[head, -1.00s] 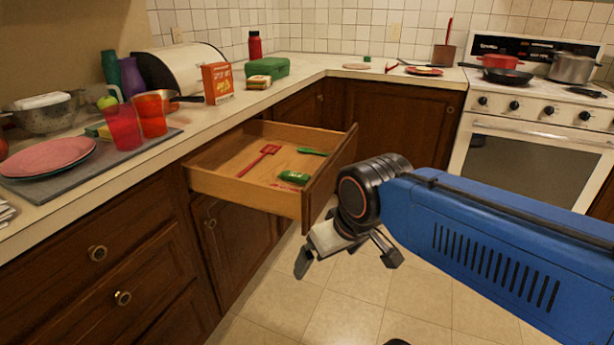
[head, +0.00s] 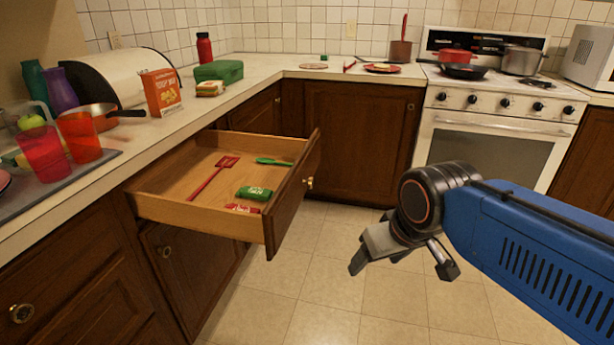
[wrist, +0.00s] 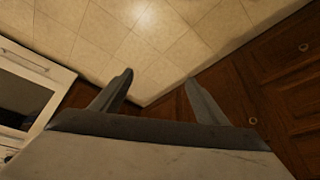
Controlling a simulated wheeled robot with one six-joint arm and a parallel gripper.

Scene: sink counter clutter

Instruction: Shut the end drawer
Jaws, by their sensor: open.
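The end drawer (head: 150,207) is pulled far out from under the counter in the head view. Its dark wooden front (head: 292,193) has a small brass knob (head: 309,183). Inside lie a red spatula (head: 213,176), a green utensil (head: 273,161), a green packet (head: 254,193) and a red packet (head: 242,208). My gripper (head: 403,264) is open and empty, to the right of the drawer front and apart from it, above the floor. The wrist view shows the spread fingers of my gripper (wrist: 160,92) with floor and cabinets beyond. The drawer cannot be made out there.
A stove (head: 490,125) stands at the back right. Tiled floor (head: 300,265) is free between the drawer and my arm.

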